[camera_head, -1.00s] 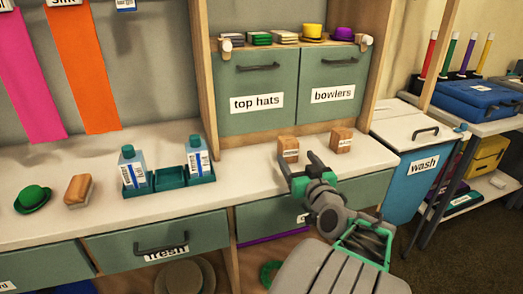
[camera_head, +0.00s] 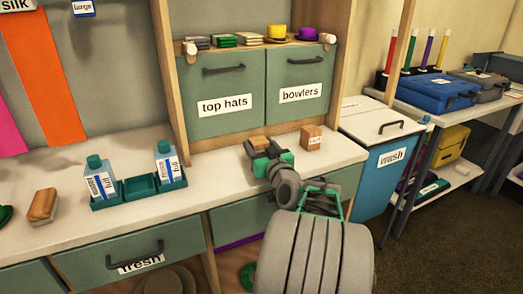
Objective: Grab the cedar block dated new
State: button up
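Two small cedar blocks stand on the white counter below the green cupboards. The left block (camera_head: 258,142) is mostly hidden behind my gripper, with only its upper part showing, and its label is covered. The right block (camera_head: 312,138) stands clear, with a small pale label too blurred to read surely. My gripper (camera_head: 262,149) is low at the counter, right in front of the left block. Its fingers are apart, but I cannot tell whether they touch the block.
A teal tray (camera_head: 139,189) with two labelled bottles (camera_head: 101,178) (camera_head: 169,162) stands to the left. A wooden brush (camera_head: 43,205) lies further left. The cupboard (camera_head: 224,93) rises behind the blocks. A blue wash bin (camera_head: 380,165) stands right of the counter.

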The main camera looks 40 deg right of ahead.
jog(key=c, duration=1)
jog(key=shift+c, duration=0.4)
jog(key=shift+r, duration=0.1)
